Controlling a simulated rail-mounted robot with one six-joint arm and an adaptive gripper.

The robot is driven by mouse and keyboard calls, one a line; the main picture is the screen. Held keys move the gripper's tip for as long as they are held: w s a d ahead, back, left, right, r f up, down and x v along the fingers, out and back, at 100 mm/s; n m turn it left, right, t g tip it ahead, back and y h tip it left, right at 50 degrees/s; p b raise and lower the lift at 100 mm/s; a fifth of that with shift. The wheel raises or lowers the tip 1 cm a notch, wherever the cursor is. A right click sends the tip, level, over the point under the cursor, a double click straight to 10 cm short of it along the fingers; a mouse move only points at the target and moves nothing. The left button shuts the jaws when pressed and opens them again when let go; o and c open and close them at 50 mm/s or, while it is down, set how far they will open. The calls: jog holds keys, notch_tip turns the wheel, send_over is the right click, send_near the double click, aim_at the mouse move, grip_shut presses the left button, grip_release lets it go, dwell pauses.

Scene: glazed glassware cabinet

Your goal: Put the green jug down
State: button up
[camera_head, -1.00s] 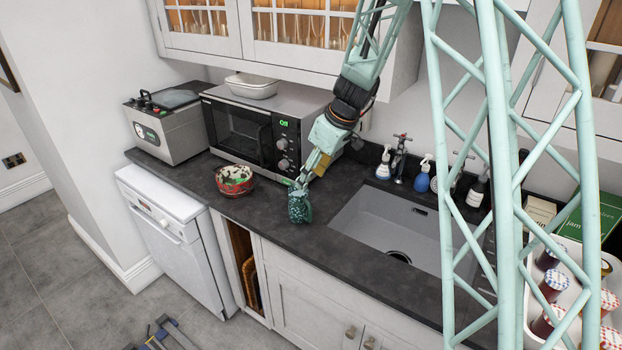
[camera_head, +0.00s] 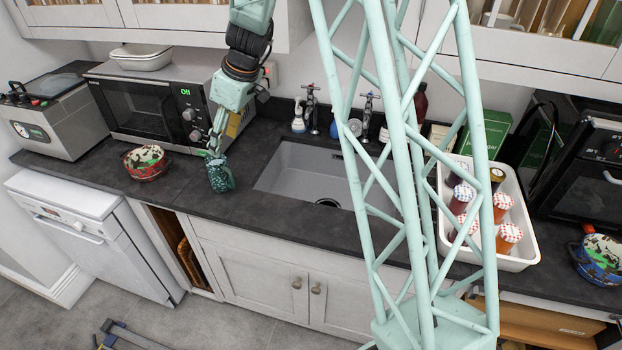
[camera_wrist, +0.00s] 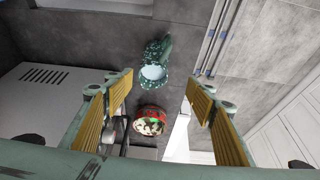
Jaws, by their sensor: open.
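The green jug (camera_head: 220,176) with a speckled pattern stands upright on the dark worktop, left of the sink, near the front edge. My gripper (camera_head: 213,148) is just above and behind it in the head view; I cannot tell there whether they touch. In the wrist view my gripper (camera_wrist: 160,88) has its two yellow-padded fingers wide apart with nothing between the pads. The jug (camera_wrist: 155,66) shows beyond the fingertips, its pale round mouth facing the camera.
A red patterned bowl (camera_head: 146,162) stands left of the jug, before the microwave (camera_head: 150,108). The sink (camera_head: 310,176) lies to the right. A white tray (camera_head: 520,262) of jars is farther right, with a blue patterned bowl (camera_head: 598,258) beyond. Worktop between jug and red bowl is clear.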

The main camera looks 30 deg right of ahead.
jog(key=s+a+r+m, duration=0.2)
jog(key=s+a+r, duration=0.1)
jog(key=s+r, duration=0.8)
jog(key=s+a+r+m, duration=0.1)
jog(key=s+a+r, duration=0.2)
jog(key=s+r, duration=0.8)
jog(key=s+d+m+h, duration=0.2)
jog(key=s+d+m, duration=0.1)
jog(key=s, duration=2.6)
jog(key=shift+s+r+m+t+h, duration=0.3)
jog(key=shift+r+m+h, duration=0.1)
jog(key=shift+m, duration=0.4)
